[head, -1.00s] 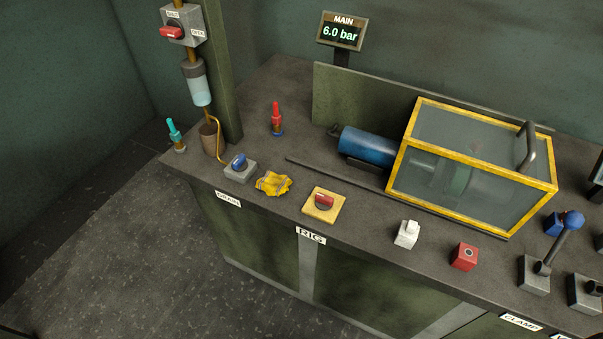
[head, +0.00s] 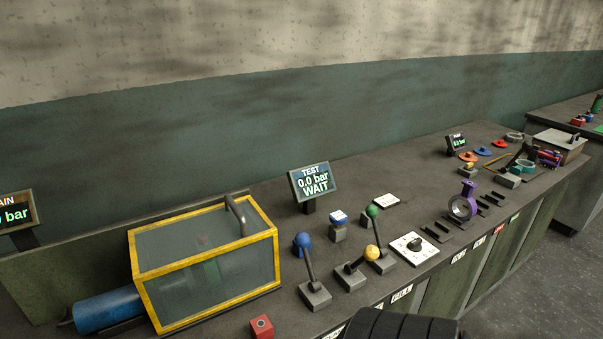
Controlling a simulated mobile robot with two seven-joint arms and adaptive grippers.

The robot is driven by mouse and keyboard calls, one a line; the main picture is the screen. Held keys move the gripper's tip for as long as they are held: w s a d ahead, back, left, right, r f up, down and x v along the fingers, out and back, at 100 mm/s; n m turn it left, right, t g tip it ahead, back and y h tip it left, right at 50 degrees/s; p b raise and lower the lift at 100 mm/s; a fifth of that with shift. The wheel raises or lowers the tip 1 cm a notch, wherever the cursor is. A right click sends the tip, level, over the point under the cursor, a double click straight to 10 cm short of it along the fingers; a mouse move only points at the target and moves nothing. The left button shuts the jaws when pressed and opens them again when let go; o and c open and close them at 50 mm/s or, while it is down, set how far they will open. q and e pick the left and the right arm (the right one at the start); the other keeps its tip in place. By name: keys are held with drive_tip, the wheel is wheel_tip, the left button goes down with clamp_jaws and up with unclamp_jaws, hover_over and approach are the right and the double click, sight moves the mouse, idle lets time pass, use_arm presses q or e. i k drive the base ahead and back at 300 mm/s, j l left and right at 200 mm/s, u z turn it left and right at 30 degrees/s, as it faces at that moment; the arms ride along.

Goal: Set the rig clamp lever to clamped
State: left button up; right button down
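The lever that stands by the CLAMP label has a blue ball knob (head: 302,242), a grey shaft and a square grey base (head: 315,294). It stands on the bench just right of the yellow-framed guard box (head: 207,258), its knob leaning up and slightly left. The label at the bench edge in front of it is cut off and unreadable now. A yellow-knob lever (head: 371,253) leans right beside it, and a green-knob lever (head: 373,211) stands behind. Neither of my grippers shows in the head view.
The TEST display (head: 313,182) reads 0.0 bar, WAIT. A red block (head: 262,328) sits at the front edge. A dark ribbed shape covers the bottom edge.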

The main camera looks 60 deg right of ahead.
sight(303, 239)
drive_tip(key=z, duration=2.05)
